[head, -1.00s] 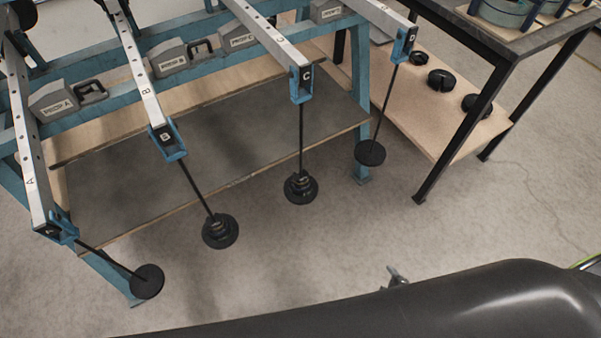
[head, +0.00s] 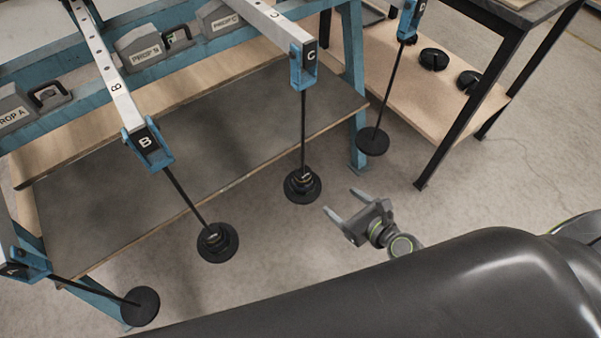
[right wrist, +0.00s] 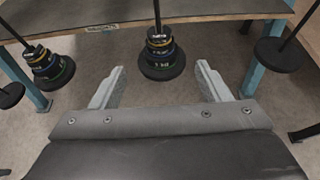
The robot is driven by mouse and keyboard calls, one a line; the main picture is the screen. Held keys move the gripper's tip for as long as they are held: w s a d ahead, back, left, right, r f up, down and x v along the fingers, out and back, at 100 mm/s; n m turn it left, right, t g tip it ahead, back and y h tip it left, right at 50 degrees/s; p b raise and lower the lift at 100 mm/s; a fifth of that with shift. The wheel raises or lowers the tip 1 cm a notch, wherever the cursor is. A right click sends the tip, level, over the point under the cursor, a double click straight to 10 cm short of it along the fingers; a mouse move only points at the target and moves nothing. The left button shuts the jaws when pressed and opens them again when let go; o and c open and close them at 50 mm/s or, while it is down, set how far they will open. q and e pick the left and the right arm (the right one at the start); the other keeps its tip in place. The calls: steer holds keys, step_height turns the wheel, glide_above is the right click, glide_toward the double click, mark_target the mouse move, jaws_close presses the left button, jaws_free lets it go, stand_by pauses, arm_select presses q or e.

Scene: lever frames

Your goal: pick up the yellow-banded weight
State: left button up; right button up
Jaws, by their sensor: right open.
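Dark slotted weights sit stacked on the hanger under lever C (head: 302,184), with a faint yellowish line near the top of the stack. My left gripper is not in view.
Hanger D (head: 373,141) and hanger A (head: 141,305) carry only a bare disc each. The blue frame's leg (head: 356,120) stands between C and D. A dark-legged table (head: 470,112) with loose weights (head: 433,59) on its low shelf stands right. Floor around my gripper is clear.

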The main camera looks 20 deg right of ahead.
steer(key=b, duration=0.1)
glide_toward(305, 174)
steer(key=w+f, duration=0.1)
steer(key=w, duration=0.1)
steer(key=x, duration=0.2)
steer(key=b+x, duration=0.1)
steer(key=x, duration=0.3)
steer(key=shift+a, duration=0.45)
steer(key=shift+w+a+f+b, duration=0.1)
steer(key=shift+w+f+b, duration=0.05)
steer(key=shift+w+b, duration=0.2)
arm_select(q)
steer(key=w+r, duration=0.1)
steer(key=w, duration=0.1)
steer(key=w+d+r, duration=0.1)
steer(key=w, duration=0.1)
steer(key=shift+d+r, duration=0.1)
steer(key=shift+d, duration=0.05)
arm_select(e)
steer(key=c, duration=1.1)
steer(key=shift+o, duration=0.2)
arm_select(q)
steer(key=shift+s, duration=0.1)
arm_select(e)
steer(key=shift+r, duration=0.25)
